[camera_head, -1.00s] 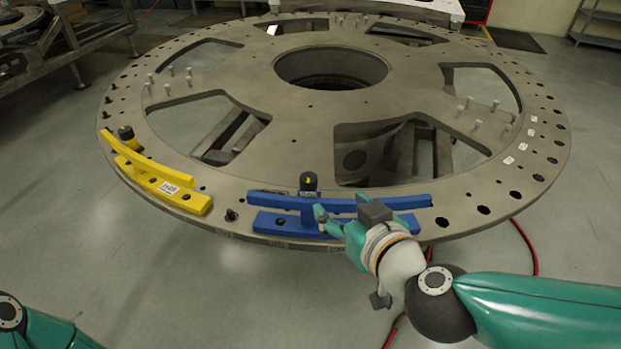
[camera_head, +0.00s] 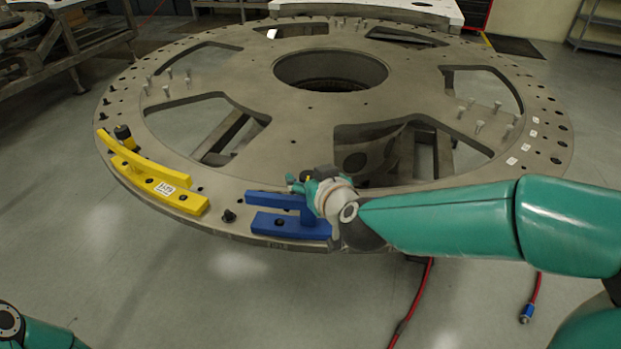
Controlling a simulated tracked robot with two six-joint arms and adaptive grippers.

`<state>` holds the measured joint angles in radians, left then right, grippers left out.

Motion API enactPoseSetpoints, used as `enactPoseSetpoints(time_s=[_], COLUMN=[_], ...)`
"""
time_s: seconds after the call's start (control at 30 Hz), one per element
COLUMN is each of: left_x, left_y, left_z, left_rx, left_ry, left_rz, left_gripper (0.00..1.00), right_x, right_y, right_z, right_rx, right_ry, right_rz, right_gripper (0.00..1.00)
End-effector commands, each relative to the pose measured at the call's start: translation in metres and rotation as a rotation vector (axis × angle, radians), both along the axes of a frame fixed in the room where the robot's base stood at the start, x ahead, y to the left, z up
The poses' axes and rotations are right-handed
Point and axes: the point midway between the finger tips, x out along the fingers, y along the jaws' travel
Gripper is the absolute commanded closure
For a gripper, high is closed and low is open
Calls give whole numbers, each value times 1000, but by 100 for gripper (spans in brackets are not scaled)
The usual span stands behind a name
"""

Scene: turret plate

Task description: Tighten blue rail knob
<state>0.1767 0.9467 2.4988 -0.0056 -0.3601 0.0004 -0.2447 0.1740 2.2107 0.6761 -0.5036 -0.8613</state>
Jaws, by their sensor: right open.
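The blue rail (camera_head: 283,226) lies on the near rim of the turret plate (camera_head: 225,160). Its right part is hidden behind my right arm. The black rail knob, at the rail's back edge, is almost wholly hidden by my right gripper (camera_head: 302,183); only a small yellow mark shows among the fingers. The right gripper is open and is at the knob. I cannot tell whether its fingers touch the knob. Part of my left arm shows at the bottom left corner; its gripper is out of view.
A yellow rail (camera_head: 155,182) with a black knob (camera_head: 124,135) sits on the plate's left rim. Large cut-outs and upright pins break the plate's surface. A red hose (camera_head: 413,305) lies on the floor at the right.

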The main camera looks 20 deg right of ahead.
Motion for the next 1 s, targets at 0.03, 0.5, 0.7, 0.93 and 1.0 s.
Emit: enactPoseSetpoints(time_s=[0.03, 0.5, 0.7, 0.93, 1.0], left_x=[0, 0, 0, 0, 0], left_y=[0, 0, 0, 0, 0], left_z=[-1, -1, -1, 2, 5], left_rx=[0, 0, 0, 0, 0], left_ry=[0, 0, 0, 0, 0], left_rz=[0, 0, 0, 0, 0], left_gripper=[60, 60, 60, 60, 60], right_x=[3, 6, 6, 6, 6], right_y=[0, 1, 1, 1, 2], right_z=[-2, -2, -2, -1, -1], right_rx=[0, 0, 0, 0, 0], right_ry=[0, 0, -1, 0, 1], right_rz=[0, 1, 1, -5, -15], right_gripper=[36, 56, 89, 97, 97])
